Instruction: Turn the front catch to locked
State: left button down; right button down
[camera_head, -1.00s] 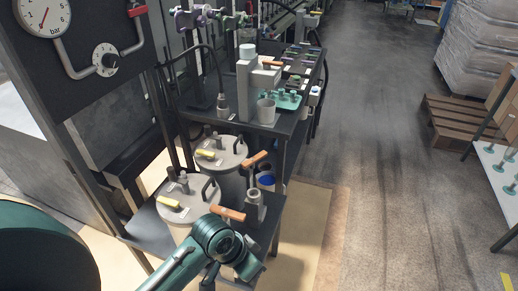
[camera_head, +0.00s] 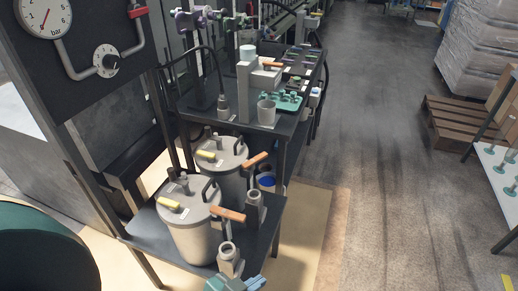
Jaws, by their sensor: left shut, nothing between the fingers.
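The front grey pot (camera_head: 193,240) stands on a dark shelf. Its lid carries a yellow bar (camera_head: 170,204) at the left and a black loop handle. An orange lever (camera_head: 228,215) sticks out from its right side, nearly level. The pictures do not make clear which of these is the front catch, and no locked mark is readable. A grey post with a ring top (camera_head: 229,253) stands in front of the pot. My left gripper (camera_head: 242,284) is at the bottom edge, just below this post, partly cut off, shut and empty. My right gripper is out of view.
The rear pot (camera_head: 220,178) stands behind, with its own yellow bar and orange lever (camera_head: 257,160). A second ring-topped post (camera_head: 254,212) is to the right. A bench (camera_head: 225,124) with a cup stands further back.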

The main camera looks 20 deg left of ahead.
aim_at(251, 163)
jog(key=i+l, duration=0.6)
jog(key=u, duration=2.35)
